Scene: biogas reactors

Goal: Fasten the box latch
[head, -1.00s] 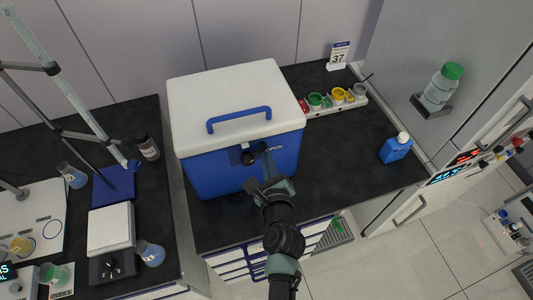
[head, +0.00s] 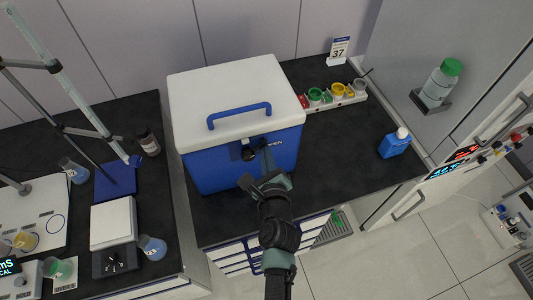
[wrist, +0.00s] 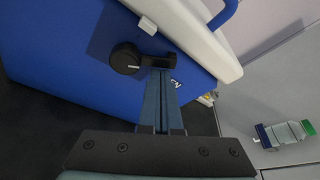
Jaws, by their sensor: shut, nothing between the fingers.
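The box (head: 225,172) is a blue chest with a white lid (head: 225,92) and a blue carry handle (head: 240,114); the lid lies down on it. Its latch (head: 250,154) is a black round knob with a short arm on the front face, below the lid. The latch also shows in the wrist view (wrist: 127,58), its arm pointing right. My gripper (head: 268,152) is in front of the box, shut and empty. In the wrist view its fingertips (wrist: 159,74) are right at the end of the latch arm; I cannot tell whether they touch it.
The box stands on a black counter (head: 340,165). A rack of colored cups (head: 335,97) and a date sign (head: 339,50) are behind right, a blue bottle (head: 395,142) at right. A gap separates the left bench, with a scale (head: 112,222) and flasks.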

